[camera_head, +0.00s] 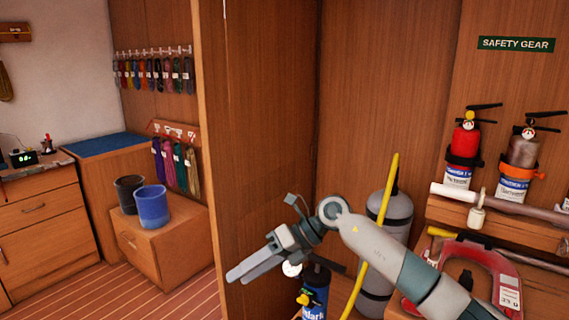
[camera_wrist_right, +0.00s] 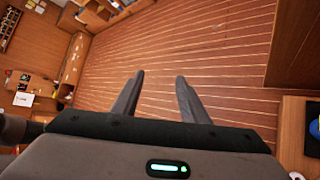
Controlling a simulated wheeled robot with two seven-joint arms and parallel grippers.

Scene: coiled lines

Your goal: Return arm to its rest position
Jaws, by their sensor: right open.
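My right arm comes in from the lower right in the head view. Its gripper (camera_head: 252,267) is in front of the wooden partition, pointing left and slightly down. In the right wrist view the two fingers of the right gripper (camera_wrist_right: 159,85) stand apart with only striped floor showing between them. The gripper is open and holds nothing. My left gripper does not show in either view.
Close to the right arm are a yellow pole (camera_head: 376,235), a grey cylinder (camera_head: 398,215) and a dark blue bottle (camera_head: 314,288). Fire extinguishers (camera_head: 466,140) stand at the right. Two buckets (camera_head: 152,206) sit on a wooden box at left. The striped floor (camera_head: 140,290) is clear.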

